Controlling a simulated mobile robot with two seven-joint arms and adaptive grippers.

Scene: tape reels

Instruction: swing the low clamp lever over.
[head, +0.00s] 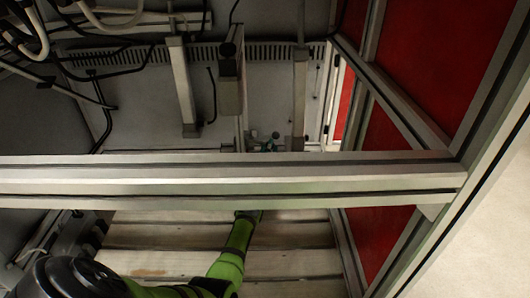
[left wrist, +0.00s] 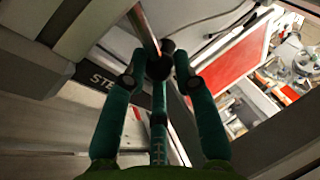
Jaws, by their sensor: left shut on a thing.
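In the left wrist view, the clamp lever shows as a bare metal rod (left wrist: 144,30) coming down from the top edge, with a dark round end between my fingers. In the head view, my green left arm reaches up and passes behind a metal beam. Only a small dark-green part of the left gripper (head: 265,142) shows just above that beam, and the lever cannot be made out there. My right gripper is in neither view.
A wide metal beam (head: 230,178) crosses the head view in front of my left arm. Red panels (head: 380,238) in metal frames stand on the right. Cables and hoses hang at the upper left. A cluttered area (left wrist: 285,70) shows at the right of the wrist view.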

